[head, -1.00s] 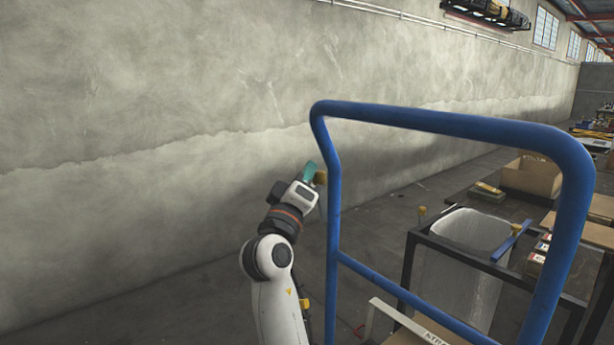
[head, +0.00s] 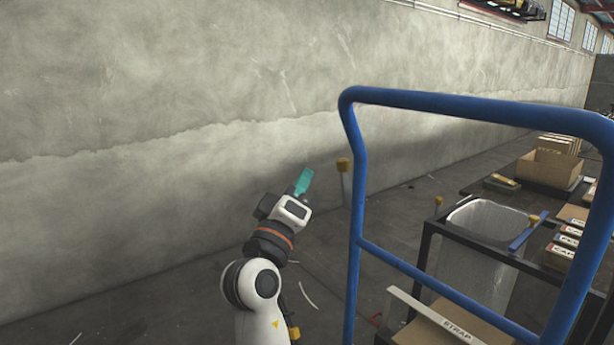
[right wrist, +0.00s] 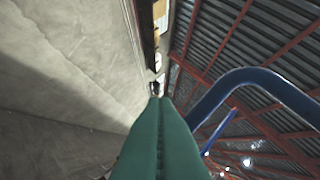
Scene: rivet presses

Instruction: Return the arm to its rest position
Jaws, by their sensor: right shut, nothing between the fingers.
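My right gripper (head: 303,181) is at the top of my raised white and dark arm, in the middle of the head view. Its teal fingers point up and are shut, with nothing between them. In the right wrist view the teal fingers (right wrist: 159,135) lie together along a seam. The gripper is in open air, left of a blue tubular handle frame (head: 357,190) and apart from it in the head view. My left gripper is not in view.
A post with a yellow cap (head: 344,165) stands between the gripper and the blue frame.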

